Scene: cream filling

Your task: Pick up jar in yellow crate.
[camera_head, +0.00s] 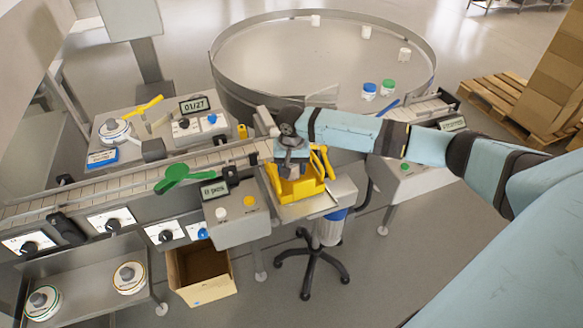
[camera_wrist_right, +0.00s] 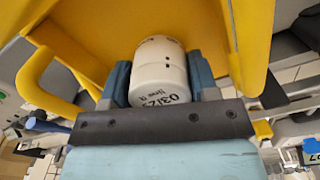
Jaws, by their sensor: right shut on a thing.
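The yellow crate (camera_head: 308,189) stands on a small metal table below my right arm, right of the middle of the head view. My right gripper (camera_head: 292,168) reaches down into it. In the right wrist view the crate's yellow walls (camera_wrist_right: 253,45) surround a white jar (camera_wrist_right: 158,70) with dark printed marks. The gripper's two blue-grey fingers (camera_wrist_right: 160,82) are shut on the jar, one on each side. The jar is hidden from the head view by the gripper and crate. My left gripper is not in view.
A conveyor (camera_head: 120,185) runs beside the crate's table. A large round turntable (camera_head: 320,60) behind carries white jars, a blue-lidded jar (camera_head: 369,90) and a green-lidded jar (camera_head: 388,87). A control box (camera_head: 237,216) stands left of the crate. An open cardboard box (camera_head: 202,283) and a stool (camera_head: 310,258) are below.

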